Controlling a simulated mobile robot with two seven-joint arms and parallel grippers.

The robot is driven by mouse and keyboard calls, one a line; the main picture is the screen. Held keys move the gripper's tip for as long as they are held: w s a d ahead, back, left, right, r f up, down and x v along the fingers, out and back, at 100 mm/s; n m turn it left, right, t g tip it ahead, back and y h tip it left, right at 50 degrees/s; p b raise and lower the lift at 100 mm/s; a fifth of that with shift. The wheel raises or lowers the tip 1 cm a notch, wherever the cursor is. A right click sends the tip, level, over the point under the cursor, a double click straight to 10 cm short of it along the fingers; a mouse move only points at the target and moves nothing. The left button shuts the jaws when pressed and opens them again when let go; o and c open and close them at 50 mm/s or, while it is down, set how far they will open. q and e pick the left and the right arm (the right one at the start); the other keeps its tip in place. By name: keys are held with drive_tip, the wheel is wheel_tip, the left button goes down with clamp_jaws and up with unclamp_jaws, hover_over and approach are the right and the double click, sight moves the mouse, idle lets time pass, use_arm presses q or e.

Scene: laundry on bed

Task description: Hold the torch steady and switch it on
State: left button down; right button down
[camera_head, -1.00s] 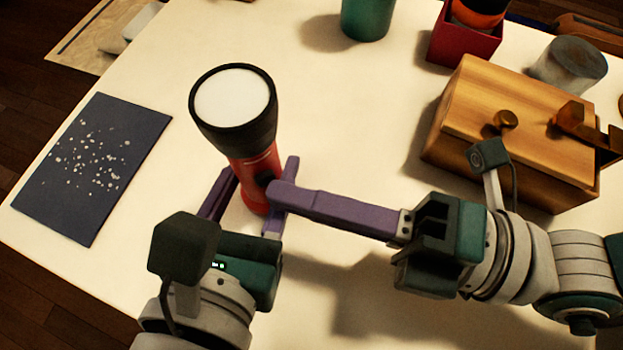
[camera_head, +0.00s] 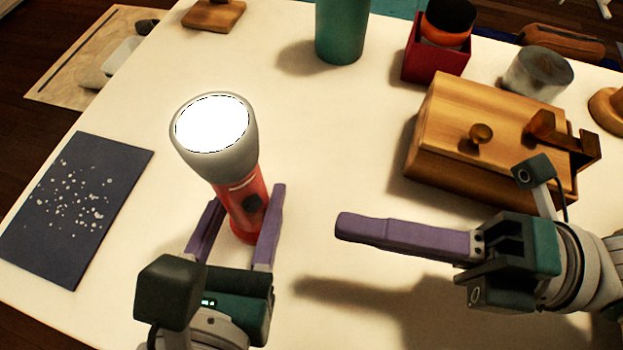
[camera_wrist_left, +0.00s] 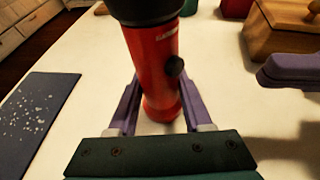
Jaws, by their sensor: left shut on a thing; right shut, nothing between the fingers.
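The red torch (camera_head: 242,196) stands upright on the cream table, its wide head upward and its lens (camera_head: 212,124) glowing bright white. A dark switch (camera_head: 252,203) shows on its side. My left gripper (camera_head: 243,210) is shut around the torch's lower body, one purple finger on each side. In the left wrist view the red torch body (camera_wrist_left: 155,65) stands between the fingers, with its head cut off at the top. My right gripper (camera_head: 343,224) is shut and empty, to the right of the torch and clear of it. Its fingertips also show in the left wrist view (camera_wrist_left: 265,76).
A wooden box (camera_head: 490,110) with a knob and latch stands at the right, behind my right gripper. A teal cup (camera_head: 342,30), a red holder (camera_head: 425,65) and a grey jar (camera_head: 538,73) are at the back. A dark speckled sheet (camera_head: 75,210) lies left.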

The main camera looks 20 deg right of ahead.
use_arm(q)
drive_tip(key=shift+a+f, duration=0.15)
drive_tip(key=shift+f, duration=0.05)
use_arm(e)
drive_tip(key=shift+v, duration=1.35)
use_arm(q)
drive_tip(key=shift+c, duration=1.2)
unclamp_jaws()
drive_tip(key=shift+r, duration=0.1)
use_arm(e)
drive_tip(key=shift+a, duration=0.1)
use_arm(q)
drive_tip(key=v, duration=1.2)
